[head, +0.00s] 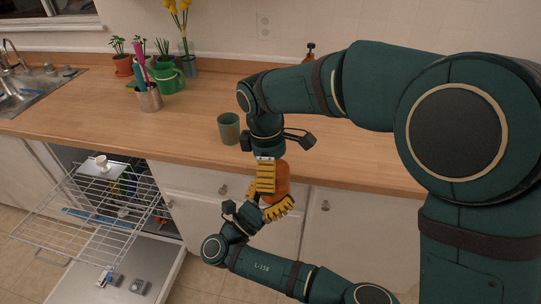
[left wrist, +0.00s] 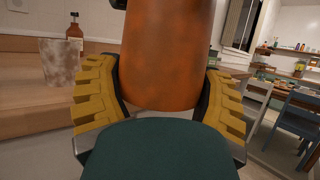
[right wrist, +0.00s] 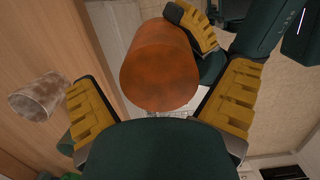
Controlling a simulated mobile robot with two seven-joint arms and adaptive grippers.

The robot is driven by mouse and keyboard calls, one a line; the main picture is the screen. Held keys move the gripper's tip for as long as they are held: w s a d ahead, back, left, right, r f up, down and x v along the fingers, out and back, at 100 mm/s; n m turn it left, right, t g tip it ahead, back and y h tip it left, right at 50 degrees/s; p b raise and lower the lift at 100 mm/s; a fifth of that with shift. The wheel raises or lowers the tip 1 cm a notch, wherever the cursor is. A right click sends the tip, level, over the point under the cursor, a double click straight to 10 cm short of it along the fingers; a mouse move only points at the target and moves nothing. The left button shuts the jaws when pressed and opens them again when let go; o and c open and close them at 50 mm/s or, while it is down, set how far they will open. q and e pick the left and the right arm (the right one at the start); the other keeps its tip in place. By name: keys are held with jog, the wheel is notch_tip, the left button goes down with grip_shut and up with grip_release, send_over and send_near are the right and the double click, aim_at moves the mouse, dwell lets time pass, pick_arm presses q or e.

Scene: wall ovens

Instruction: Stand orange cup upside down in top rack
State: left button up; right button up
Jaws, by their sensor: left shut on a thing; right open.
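The orange cup (head: 283,181) is in the air in front of the counter. My left gripper (head: 271,204), on the lower arm, is shut on its side; the cup fills the middle of the left wrist view (left wrist: 166,55). My right gripper (head: 268,186) points down close to the cup, its fingers spread. In the right wrist view the cup (right wrist: 160,72) shows between and beyond those open fingers, with one left finger beside it. I cannot tell which end of the cup is up. The top rack (head: 95,222) is pulled out of the open dishwasher at the left.
A white cup (head: 101,161) is at the back of the rack. A green cup (head: 229,128) stands near the counter edge, close to my right arm. A utensil holder (head: 149,100), potted plants and a bottle (head: 310,54) stand farther back. The front of the rack looks clear.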

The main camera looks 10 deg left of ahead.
jog(key=shift+f, duration=0.7)
jog(key=c, duration=1.2)
pick_arm(q)
jog(key=o, duration=1.1)
jog(key=shift+a, duration=0.1)
jog(key=a+f+n+t+y, duration=0.1)
jog(key=a+n+y, duration=0.1)
jog(key=a+y, duration=0.2)
jog(key=a+f+n+t+y, duration=0.2)
jog(key=a+n+y, duration=0.1)
jog(key=a+y, duration=0.1)
jog(key=a+f+n+t+y, duration=0.2)
jog(key=a+n+y, duration=0.1)
jog(key=a+y, duration=0.2)
jog(key=shift+f+y, duration=0.25)
jog(key=shift+y, duration=0.55)
pick_arm(e)
jog(key=shift+c, duration=0.5)
